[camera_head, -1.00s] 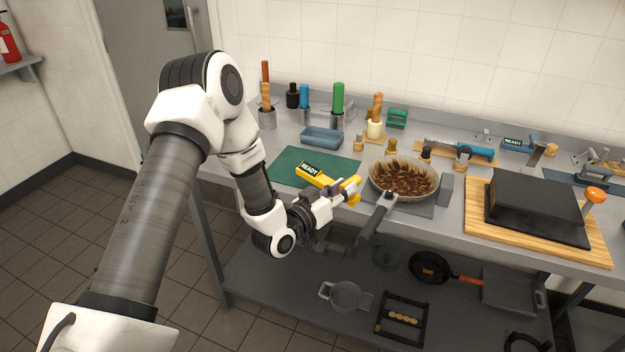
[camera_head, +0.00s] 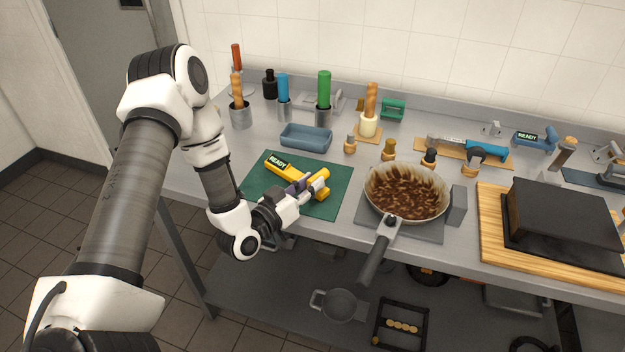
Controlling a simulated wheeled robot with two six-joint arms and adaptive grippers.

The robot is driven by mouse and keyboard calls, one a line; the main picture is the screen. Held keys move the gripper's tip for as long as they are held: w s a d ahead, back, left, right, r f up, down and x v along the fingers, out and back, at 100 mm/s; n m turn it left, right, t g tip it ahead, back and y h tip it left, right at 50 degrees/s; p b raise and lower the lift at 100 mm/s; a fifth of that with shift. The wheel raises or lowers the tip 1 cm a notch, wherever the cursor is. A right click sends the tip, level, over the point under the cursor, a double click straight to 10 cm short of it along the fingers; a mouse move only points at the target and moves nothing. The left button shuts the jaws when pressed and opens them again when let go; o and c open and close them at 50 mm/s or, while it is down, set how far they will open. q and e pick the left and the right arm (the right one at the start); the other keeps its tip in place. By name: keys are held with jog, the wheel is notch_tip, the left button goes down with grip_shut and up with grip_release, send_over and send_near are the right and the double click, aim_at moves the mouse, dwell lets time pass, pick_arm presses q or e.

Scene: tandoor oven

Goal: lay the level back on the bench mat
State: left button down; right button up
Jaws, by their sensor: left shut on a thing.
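The level (camera_head: 284,167) is a yellow bar with a dark "READY" display at its far left end. It is over the green bench mat (camera_head: 335,203), slanting down to the right. My left gripper (camera_head: 311,186) is shut on the level near its right end, and its fingers hide part of the bar. I cannot tell whether the level touches the mat or is slightly above it. My right gripper is not in view.
A pan of brown food (camera_head: 408,192) stands right of the mat, its handle (camera_head: 375,258) pointing forward. A blue tray (camera_head: 306,137) lies behind the mat. Cups with colored handles stand further back. A wooden board with a black press (camera_head: 565,212) is at right.

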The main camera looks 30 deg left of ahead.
pick_arm(q)
jog(key=shift+w+f, duration=0.3)
jog(key=shift+w, duration=0.1)
jog(key=c, duration=0.9)
grip_release()
jog(key=shift+s+r, duration=0.1)
jog(key=shift+s, duration=0.1)
jog(key=shift+c, duration=0.2)
jog(key=shift+s+r, duration=0.1)
jog(key=shift+s, duration=0.05)
jog(key=shift+s+a, duration=0.15)
jog(key=shift+s, duration=0.2)
jog(key=s+a, duration=0.1)
jog(key=s, duration=1)
jog(key=shift+a+p, duration=0.3)
jog(key=shift+p, duration=0.15)
